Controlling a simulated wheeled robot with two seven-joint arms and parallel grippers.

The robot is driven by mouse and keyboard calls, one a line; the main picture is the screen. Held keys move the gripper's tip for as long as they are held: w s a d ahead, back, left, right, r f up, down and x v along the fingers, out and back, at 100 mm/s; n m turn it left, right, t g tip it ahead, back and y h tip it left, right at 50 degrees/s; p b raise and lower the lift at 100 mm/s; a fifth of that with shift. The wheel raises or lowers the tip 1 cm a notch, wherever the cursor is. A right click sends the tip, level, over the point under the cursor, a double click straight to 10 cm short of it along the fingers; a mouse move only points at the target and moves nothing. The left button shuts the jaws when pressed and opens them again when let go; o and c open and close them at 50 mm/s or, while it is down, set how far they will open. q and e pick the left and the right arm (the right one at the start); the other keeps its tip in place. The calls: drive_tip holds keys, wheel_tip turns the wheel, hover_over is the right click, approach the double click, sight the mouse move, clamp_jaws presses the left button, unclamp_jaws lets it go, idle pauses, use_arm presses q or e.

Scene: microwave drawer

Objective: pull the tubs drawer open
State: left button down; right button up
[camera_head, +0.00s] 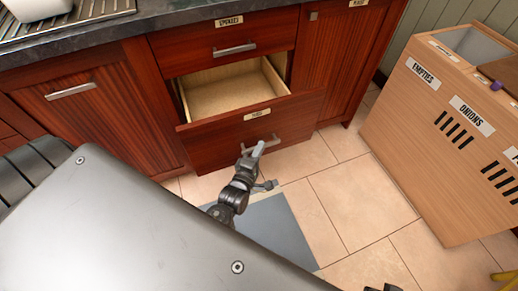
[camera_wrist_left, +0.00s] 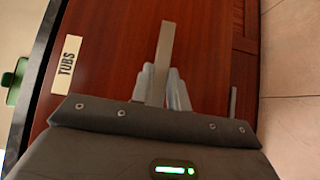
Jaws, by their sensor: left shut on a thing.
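The drawer's metal bar handle (camera_wrist_left: 165,45) is between the fingers of my left gripper (camera_wrist_left: 164,88). In the head view my left gripper (camera_head: 256,149) is at the handle on the drawer front, shut on it.
A closed drawer (camera_head: 225,48) with its own handle is above. A cabinet door (camera_head: 78,98) is to the left. A wooden bin unit (camera_head: 447,130) labelled EMPTIES and ONIONS stands at the right. A grey mat (camera_head: 265,232) lies on the tiled floor, which is clear between.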

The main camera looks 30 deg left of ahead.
use_arm(q)
drive_tip(key=shift+d, duration=0.1)
drive_tip(key=c, duration=1.4)
unclamp_jaws()
drive_tip(key=shift+o, duration=0.2)
use_arm(e)
drive_tip(key=shift+r, duration=0.1)
